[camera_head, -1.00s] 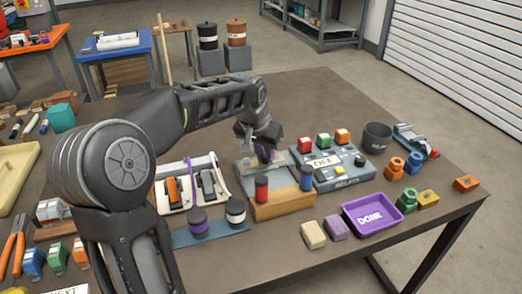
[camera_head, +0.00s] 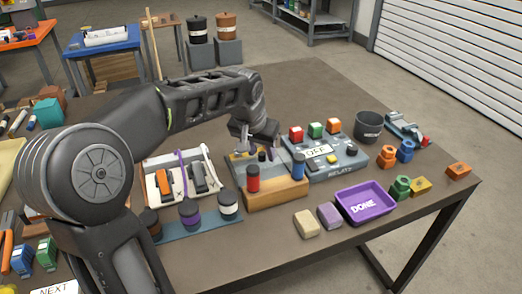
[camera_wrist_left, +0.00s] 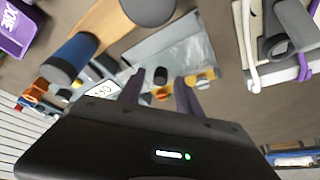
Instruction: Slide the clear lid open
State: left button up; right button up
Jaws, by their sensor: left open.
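The grey box (camera_head: 236,170) with a wooden front block (camera_head: 272,192) stands mid-table. A pale, see-through-looking panel, apparently the clear lid (camera_wrist_left: 168,48), lies on it in the left wrist view; its exact edges are hard to tell. A small dark knob (camera_wrist_left: 160,75) shows there, between my fingers in the picture. My left gripper (camera_head: 250,149) is over the back of the box, open, its two purple fingers apart (camera_wrist_left: 158,92). Whether they touch anything cannot be told. My right gripper is not in view.
A relay panel (camera_head: 341,162) is close on the right, a switch tray (camera_head: 153,184) on the left. A purple DONE tray (camera_head: 366,207) is front right.

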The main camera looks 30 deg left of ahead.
pick_arm(q)
jog(key=v, duration=0.7)
jog(key=shift+r, duration=0.45)
jog(key=shift+s+p, duration=0.1)
jog(key=shift+p, duration=0.25)
